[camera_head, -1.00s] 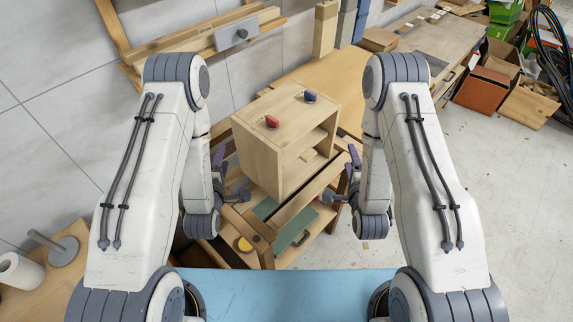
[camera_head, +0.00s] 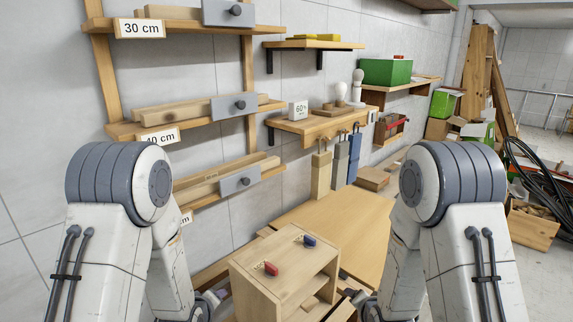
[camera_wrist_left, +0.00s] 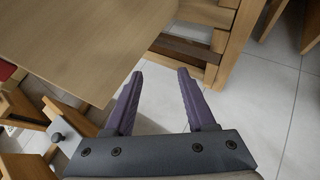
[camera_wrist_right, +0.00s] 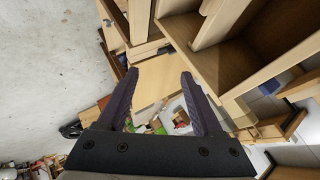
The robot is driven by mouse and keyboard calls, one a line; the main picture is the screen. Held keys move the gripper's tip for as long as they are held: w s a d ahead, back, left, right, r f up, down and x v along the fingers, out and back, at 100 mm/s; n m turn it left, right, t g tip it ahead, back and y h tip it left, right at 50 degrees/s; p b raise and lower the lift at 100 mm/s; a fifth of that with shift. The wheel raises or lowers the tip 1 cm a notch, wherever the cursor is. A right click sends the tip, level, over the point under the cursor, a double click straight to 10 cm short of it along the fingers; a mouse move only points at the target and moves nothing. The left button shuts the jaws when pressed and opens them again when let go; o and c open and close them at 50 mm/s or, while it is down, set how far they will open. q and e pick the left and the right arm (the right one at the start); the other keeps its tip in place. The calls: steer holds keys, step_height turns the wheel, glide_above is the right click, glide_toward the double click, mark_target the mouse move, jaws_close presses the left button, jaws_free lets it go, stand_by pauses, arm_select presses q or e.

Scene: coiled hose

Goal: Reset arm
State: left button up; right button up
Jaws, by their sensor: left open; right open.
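My left gripper (camera_wrist_left: 159,92) is open in the left wrist view, with nothing between its two purple fingers. The side panel of a wooden cabinet (camera_wrist_left: 90,40) is close beside it. My right gripper (camera_wrist_right: 160,90) is open and empty in the right wrist view, near the open shelf side of the cabinet (camera_wrist_right: 240,60). In the head view, both arms reach forward on either side of the wooden cabinet (camera_head: 255,285). The left gripper is only partly visible there, at the cabinet's left, and the right gripper is mostly hidden by its arm.
A red object (camera_head: 271,268) and a blue object (camera_head: 309,241) sit on the cabinet top. A wooden bench (camera_head: 345,225) lies behind it. Wall shelves (camera_head: 200,120) are at the left and back. A coiled black hose (camera_head: 540,185) is at the far right.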

arm_select(q)
steer(key=s+r+m+g, duration=0.6)
steer(key=s+r+m, duration=0.25)
steer(key=s, duration=0.45)
arm_select(e)
steer(key=s+r+n+g, duration=0.6)
steer(key=s+r+n, duration=0.25)
steer(key=s, duration=0.45)
arm_select(q)
steer(key=s+d+r+m+g+h+b, duration=0.1)
steer(key=s+d+m+g+b, duration=0.2)
steer(key=s+d, duration=1)
steer(key=s+m+b, duration=0.1)
steer(key=m+b, duration=0.1)
steer(key=m, duration=0.3)
steer(key=shift+s+d, duration=0.2)
steer(key=shift+s, duration=0.2)
arm_select(e)
steer(key=s+a+r+n+g+y, duration=0.1)
steer(key=s+a+n+g, duration=0.2)
steer(key=s+a+n, duration=0.5)
steer(key=s+a, duration=0.5)
steer(key=s, duration=0.1)
steer(key=shift+s, duration=0.4)
arm_select(q)
steer(key=shift+m, duration=0.25)
arm_select(e)
steer(key=shift+a+n, duration=0.1)
steer(key=shift+n, duration=0.15)
